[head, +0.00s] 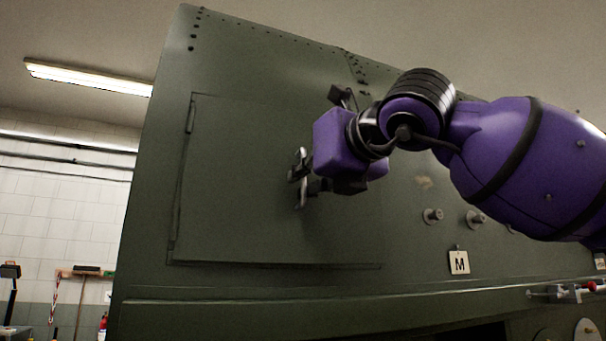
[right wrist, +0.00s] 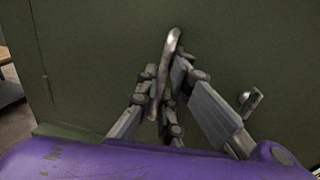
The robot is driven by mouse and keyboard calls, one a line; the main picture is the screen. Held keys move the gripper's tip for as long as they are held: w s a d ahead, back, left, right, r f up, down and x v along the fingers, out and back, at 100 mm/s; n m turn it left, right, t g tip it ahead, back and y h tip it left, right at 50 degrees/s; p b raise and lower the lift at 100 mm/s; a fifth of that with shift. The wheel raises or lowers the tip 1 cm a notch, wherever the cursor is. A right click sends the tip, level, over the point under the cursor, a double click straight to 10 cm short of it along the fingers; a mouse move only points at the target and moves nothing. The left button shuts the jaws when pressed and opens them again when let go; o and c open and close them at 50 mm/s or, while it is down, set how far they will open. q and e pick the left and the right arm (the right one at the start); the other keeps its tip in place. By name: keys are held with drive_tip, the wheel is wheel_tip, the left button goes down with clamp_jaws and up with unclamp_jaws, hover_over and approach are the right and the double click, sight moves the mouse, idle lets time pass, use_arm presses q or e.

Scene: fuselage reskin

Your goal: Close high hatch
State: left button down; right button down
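The high hatch (head: 245,215) is a dark green rectangular panel on the green fuselage side in the head view. It lies about flush with the skin along its visible left and bottom edges. Its right edge is partly hidden behind my right arm. A metal handle (head: 300,178) stands out from the panel; it also shows in the right wrist view as a handle loop (right wrist: 172,48). My right gripper (head: 311,180) is at this handle. In the right wrist view its fingers (right wrist: 164,95) close in from both sides of the handle. My left gripper is not in view.
A small metal fitting (right wrist: 250,103) stands to the right of the fingers in the wrist view. Round knobs (head: 433,216) and an M plate (head: 459,262) sit right of the hatch. A ledge (head: 220,312) runs below. Open room lies at the left.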

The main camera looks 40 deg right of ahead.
drive_tip(key=shift+w+d+n+y, duration=0.35)
drive_tip(key=shift+w+n+y, duration=0.15)
drive_tip(key=shift+w+y, duration=0.25)
drive_tip(key=c, duration=2.2)
unclamp_jaws()
drive_tip(key=shift+s+d, duration=0.1)
drive_tip(key=shift+s, duration=0.05)
